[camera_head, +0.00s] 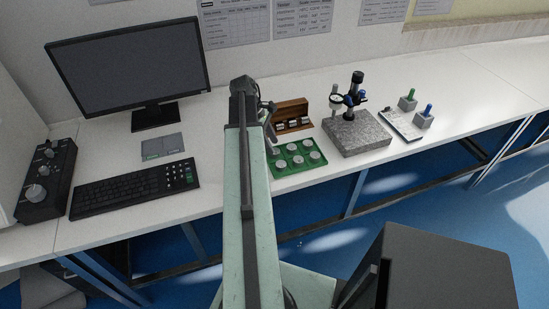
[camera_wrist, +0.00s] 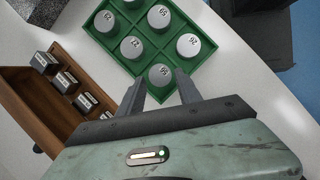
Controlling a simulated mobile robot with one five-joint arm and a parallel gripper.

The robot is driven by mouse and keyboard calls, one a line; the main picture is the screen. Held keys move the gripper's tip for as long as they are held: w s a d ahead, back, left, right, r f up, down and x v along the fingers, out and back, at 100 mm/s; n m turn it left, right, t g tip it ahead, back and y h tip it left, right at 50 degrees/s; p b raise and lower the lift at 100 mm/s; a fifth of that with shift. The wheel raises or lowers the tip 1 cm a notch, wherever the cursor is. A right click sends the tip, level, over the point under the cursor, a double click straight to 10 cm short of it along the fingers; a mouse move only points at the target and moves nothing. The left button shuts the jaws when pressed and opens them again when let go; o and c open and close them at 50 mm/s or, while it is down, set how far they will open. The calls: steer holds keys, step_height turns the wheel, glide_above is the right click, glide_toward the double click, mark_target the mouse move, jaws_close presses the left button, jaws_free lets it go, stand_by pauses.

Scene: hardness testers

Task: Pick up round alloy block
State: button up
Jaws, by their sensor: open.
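Several round alloy blocks, grey discs with printed numbers, sit in the compartments of a green tray (camera_wrist: 137,63). One round alloy block (camera_head: 297,160) shows near the tray's middle.
A wooden rack (camera_head: 292,108) with small square blocks stands behind the tray. A granite stand (camera_head: 357,136) with a black column is to its right. A keyboard (camera_head: 135,187) and monitor (camera_head: 130,65) are left. Bare bench (camera_head: 215,140) lies left of my arm.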

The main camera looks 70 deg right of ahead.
mark_target(276, 151)
steer(key=b+x, duration=0.2)
steer(key=x, duration=0.1)
steer(key=shift+f, duration=0.35)
steer(key=shift+r, duration=0.15)
steer(key=shift+c, duration=0.3)
jaws_close()
steer(key=shift+r, duration=0.1)
step_height(276, 151, up, 10)
steer(key=p, duration=1)
